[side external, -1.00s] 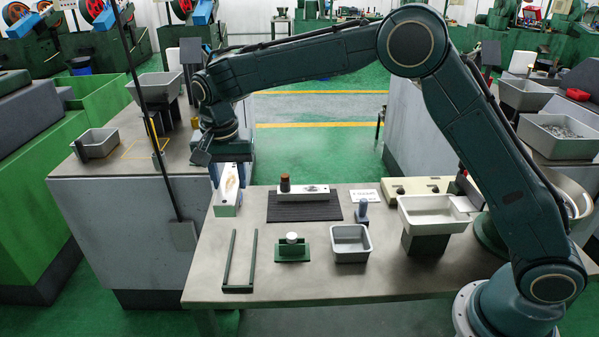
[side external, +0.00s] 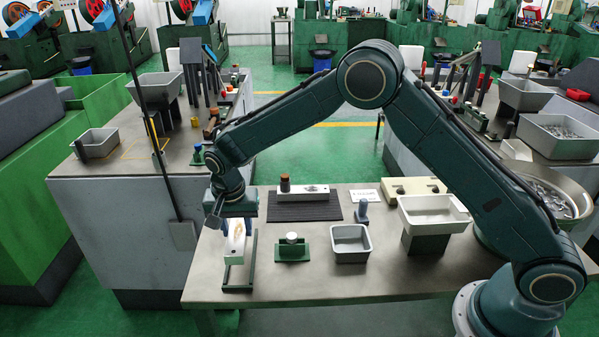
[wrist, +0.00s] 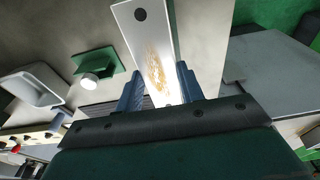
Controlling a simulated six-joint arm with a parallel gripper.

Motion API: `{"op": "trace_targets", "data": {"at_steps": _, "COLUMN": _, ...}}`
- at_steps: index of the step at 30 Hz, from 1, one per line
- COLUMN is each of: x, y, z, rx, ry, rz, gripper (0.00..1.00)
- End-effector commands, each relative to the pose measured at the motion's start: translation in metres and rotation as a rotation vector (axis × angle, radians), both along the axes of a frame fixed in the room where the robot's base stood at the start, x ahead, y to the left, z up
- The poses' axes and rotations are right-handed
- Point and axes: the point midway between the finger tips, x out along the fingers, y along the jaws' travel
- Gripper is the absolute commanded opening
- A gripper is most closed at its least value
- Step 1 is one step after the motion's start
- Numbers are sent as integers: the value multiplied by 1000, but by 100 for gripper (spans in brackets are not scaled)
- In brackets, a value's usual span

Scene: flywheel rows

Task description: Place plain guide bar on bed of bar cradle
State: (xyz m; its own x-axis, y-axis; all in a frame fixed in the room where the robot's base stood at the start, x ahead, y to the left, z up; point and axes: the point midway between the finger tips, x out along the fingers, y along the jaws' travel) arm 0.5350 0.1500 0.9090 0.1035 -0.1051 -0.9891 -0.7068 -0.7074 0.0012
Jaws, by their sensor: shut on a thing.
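My gripper (side external: 235,226) is shut on a pale bar with a brownish stain, the plain guide bar (side external: 236,246). In the wrist view my gripper (wrist: 158,92) has its blue fingers on both sides of the bar (wrist: 148,45), whose far end has a dark hole. The dark green bar cradle (side external: 253,262), a low open frame with two rails, is at the front left of the table. The bar is over the cradle in the side view, lengthwise along its rails. Whether it touches the bed cannot be told. The cradle is not clearly visible in the wrist view.
A second pale bar (side external: 316,189) with a brown knob lies on a black ribbed mat (side external: 305,211). Right of the cradle stand a green block with a white knob (side external: 292,247) and a grey tray (side external: 351,257). The table's front edge is close to the cradle.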

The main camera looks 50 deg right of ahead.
Motion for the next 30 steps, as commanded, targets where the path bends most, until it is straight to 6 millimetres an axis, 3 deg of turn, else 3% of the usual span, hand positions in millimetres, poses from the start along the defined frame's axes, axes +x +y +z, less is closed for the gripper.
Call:
{"op": "trace_targets", "data": {"at_steps": 6, "x": 1, "y": 0, "z": -19, "rx": 1, "ry": -4, "rz": -1, "gripper": 0}}
{"op": "trace_targets", "data": {"at_steps": 16, "x": 1, "y": 0, "z": -26, "rx": 1, "ry": -2, "rz": -1, "gripper": 0}}
{"op": "trace_targets", "data": {"at_steps": 24, "x": 1, "y": 0, "z": -55, "rx": 0, "ry": -2, "rz": -1, "gripper": 0}}
{"op": "trace_targets", "data": {"at_steps": 30, "x": 1, "y": 0, "z": -63, "rx": 1, "ry": -4, "rz": 0, "gripper": 0}}
